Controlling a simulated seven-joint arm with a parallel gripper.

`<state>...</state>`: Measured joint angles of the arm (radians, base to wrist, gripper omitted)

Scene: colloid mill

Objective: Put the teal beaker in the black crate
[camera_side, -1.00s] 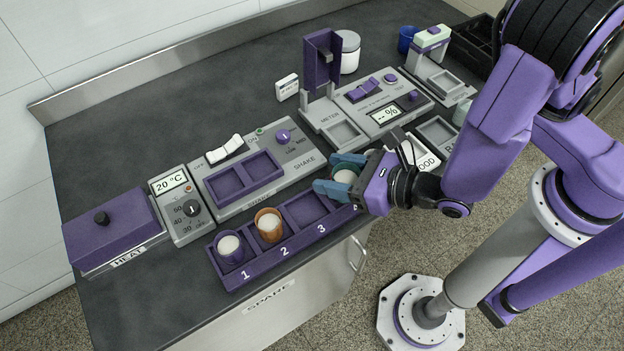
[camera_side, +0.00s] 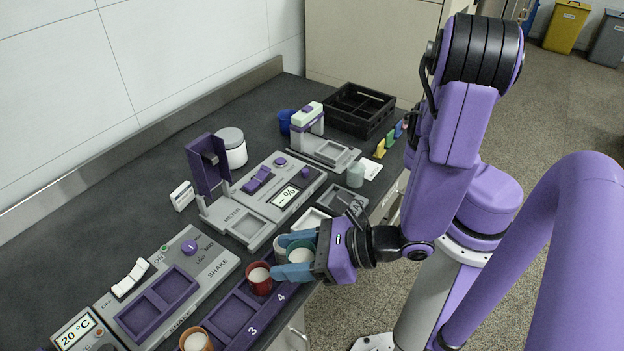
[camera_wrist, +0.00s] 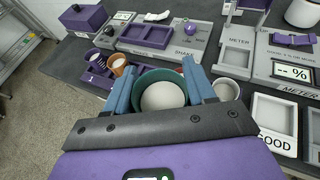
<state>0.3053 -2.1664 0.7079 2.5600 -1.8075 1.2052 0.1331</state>
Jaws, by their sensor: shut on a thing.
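The teal beaker (camera_wrist: 163,95), with pale contents, is between the blue fingers of my gripper (camera_wrist: 159,68) in the wrist view. My gripper is shut on it. In the side view the beaker (camera_side: 300,256) is partly hidden by the fingers, just right of the red beaker (camera_side: 259,279) by slot 4. It looks roughly upright; its height above the bench is hard to judge. The black crate (camera_side: 337,116), open and divided into compartments, stands at the bench's far end in the side view, well away from my gripper. The wrist view does not show it.
A pale cup (camera_wrist: 227,90) stands close right of my gripper. An orange beaker (camera_side: 195,341) sits in the purple rack. The meter's upright purple part (camera_side: 207,170), a white jar (camera_side: 232,147), a blue cup (camera_side: 285,122) and a small scale (camera_side: 322,145) stand towards the crate.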

